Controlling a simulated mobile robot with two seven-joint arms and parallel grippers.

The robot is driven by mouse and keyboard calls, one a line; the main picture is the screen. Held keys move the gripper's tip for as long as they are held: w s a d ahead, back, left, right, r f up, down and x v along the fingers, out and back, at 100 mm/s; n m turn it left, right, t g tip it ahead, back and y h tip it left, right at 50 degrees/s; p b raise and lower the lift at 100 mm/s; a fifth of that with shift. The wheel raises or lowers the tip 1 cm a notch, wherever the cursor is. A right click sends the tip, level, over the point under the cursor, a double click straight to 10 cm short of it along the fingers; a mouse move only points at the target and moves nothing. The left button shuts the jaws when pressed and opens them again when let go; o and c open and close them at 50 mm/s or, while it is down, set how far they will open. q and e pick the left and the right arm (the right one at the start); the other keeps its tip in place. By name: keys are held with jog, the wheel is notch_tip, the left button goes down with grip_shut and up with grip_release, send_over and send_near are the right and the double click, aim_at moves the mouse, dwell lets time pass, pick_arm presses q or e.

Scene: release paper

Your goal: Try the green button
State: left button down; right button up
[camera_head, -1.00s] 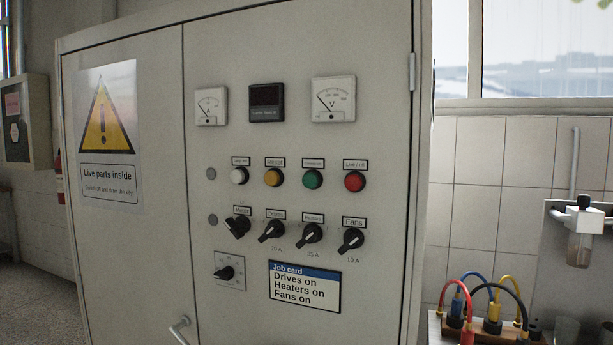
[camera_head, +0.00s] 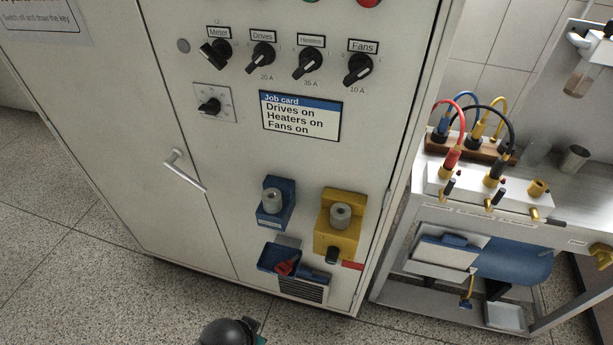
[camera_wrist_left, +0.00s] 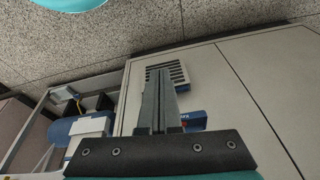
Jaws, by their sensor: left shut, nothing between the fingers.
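The green button (camera_head: 311,1) is almost wholly cut off by the top edge of the head view. Only a sliver of its lower rim shows, left of the red button (camera_head: 369,2), on the grey cabinet's right door (camera_head: 220,140). My left gripper (camera_wrist_left: 160,73) shows in the left wrist view, with its two fingers together and nothing between them. It is in front of the cabinet's low part, near the vent grille (camera_wrist_left: 178,74). A dark rounded part of my arm shows at the bottom of the head view. My right gripper is not in view.
Several black rotary switches (camera_head: 308,65) sit above a job card (camera_head: 300,115). Below are a blue holder (camera_head: 275,215), a yellow holder (camera_head: 328,240) and a blue tray (camera_head: 268,260). A door handle (camera_head: 185,171) sticks out. A bench (camera_head: 470,215) with cables stands right.

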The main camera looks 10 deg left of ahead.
pick_arm(q)
jog(key=w+d+r+n+t+h+p, duration=0.25)
jog(key=w+r+n+t, duration=0.2)
jog(key=r, duration=0.75)
jog(key=w+d+r+n+t+h+p, duration=0.1)
jog(key=w+d+r+n+t, duration=0.35)
jog(key=r, duration=0.85)
jog(key=w+d+r+n+t+h+p, duration=0.1)
jog(key=w+r+n+t, duration=0.2)
jog(key=w+r, duration=0.65)
jog(key=s+a+r+n+t+y, duration=0.1)
jog(key=a+r+n+t+y, duration=0.1)
jog(key=r+n+t, duration=0.4)
jog(key=s+a+r+n+t+y, duration=0.2)
jog(key=r+n+t+y, duration=0.2)
jog(key=r+n, duration=0.9)
jog(key=shift+s+r+t, duration=0.15)
jog(key=shift+r+t, duration=0.85)
jog(key=shift+r, duration=1.15)
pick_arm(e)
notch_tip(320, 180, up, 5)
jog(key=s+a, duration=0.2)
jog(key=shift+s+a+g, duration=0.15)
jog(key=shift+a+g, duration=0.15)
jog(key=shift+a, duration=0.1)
